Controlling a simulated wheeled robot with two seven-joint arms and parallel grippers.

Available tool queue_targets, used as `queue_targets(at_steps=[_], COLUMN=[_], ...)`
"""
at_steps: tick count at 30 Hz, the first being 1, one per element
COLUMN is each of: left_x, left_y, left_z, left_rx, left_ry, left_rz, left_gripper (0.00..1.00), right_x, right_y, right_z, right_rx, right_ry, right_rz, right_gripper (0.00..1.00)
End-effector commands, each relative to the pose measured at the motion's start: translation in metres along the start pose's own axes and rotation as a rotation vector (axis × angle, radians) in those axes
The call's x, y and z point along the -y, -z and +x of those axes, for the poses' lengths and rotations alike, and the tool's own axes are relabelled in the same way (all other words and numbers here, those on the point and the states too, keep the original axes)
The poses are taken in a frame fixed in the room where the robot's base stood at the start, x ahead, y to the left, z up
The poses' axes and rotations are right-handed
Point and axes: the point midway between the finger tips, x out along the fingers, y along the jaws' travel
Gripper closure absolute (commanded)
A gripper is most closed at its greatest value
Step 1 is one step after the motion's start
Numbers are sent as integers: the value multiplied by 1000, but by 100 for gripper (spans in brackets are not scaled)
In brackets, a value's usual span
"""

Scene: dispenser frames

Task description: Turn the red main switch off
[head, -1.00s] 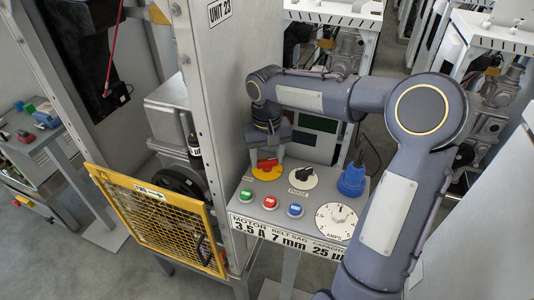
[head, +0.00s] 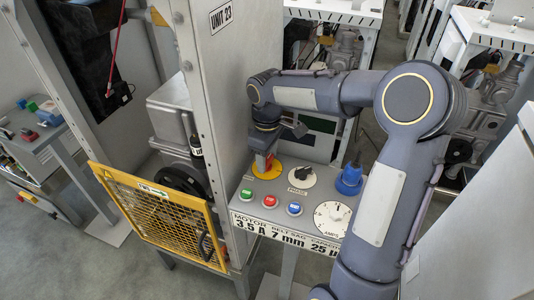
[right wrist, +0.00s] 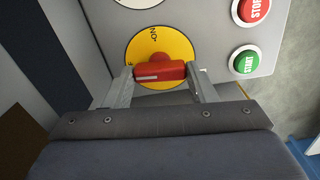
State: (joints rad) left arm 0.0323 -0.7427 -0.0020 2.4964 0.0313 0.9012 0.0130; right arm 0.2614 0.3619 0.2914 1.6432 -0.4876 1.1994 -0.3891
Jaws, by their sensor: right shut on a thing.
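The red main switch (right wrist: 160,73) is a bar-shaped handle on a round yellow plate (right wrist: 163,45) of the grey control panel. In the right wrist view the handle lies crosswise, with a white line at its left end pointing toward a partly hidden label on the left edge. The "ON" lettering is at the top of the plate. My right gripper (right wrist: 160,82) is shut on the handle, one finger at each end. In the head view the gripper comes from above, over the yellow plate (head: 268,173), and hides part of the handle. My left gripper is not in view.
A green START button (right wrist: 245,62) and a red STOP button (right wrist: 256,8) sit beside the switch. The panel also has a black PHASE knob (head: 301,174), a blue button (head: 294,208), a white AMPS dial (head: 332,217) and a blue plug (head: 350,178). A yellow mesh guard (head: 160,215) stands left.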

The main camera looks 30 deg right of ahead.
Motion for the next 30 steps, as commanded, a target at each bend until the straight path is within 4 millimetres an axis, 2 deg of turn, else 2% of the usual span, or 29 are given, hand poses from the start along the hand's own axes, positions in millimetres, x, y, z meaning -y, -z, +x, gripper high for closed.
queue_targets(at_steps=[9,25,26,30], left_x=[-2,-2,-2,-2], left_y=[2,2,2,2], left_z=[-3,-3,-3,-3], left_rx=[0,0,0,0], left_ry=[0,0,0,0], left_rz=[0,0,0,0], left_gripper=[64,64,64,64], right_x=[0,0,0,0], right_y=[0,1,1,0], right_z=[-1,-1,-1,-1], right_rx=[-2,-2,-2,-2], right_ry=[-2,-2,-2,-2], right_rz=[-110,-132,-132,-131], right_gripper=[72,72,45,27])
